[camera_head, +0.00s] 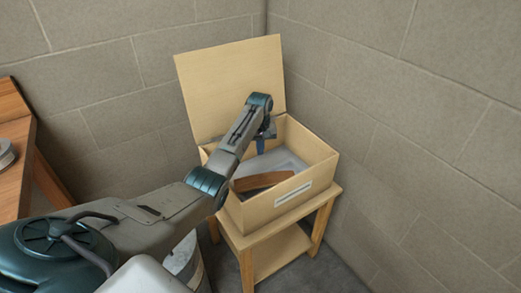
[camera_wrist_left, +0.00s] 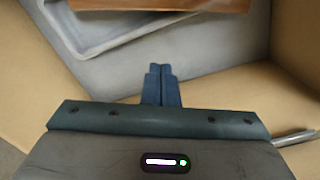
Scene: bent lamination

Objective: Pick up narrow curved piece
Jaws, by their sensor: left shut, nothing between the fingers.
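A narrow brown curved piece (camera_head: 262,181) lies inside an open box, toward its front left wall. Its edge also shows at the top of the left wrist view (camera_wrist_left: 170,4). My left gripper (camera_head: 261,147) reaches into the box from above, behind the piece and apart from it. In the left wrist view its blue fingers (camera_wrist_left: 160,72) are together with nothing between them. My forearm hides part of the box's left side. My right gripper is not in view.
The cardboard box (camera_head: 265,212) has its lid (camera_head: 230,80) raised at the back and holds a grey tray (camera_head: 290,160). It stands on a small wooden table (camera_head: 262,240) in a wall corner. A wooden bench (camera_head: 15,185) is at far left.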

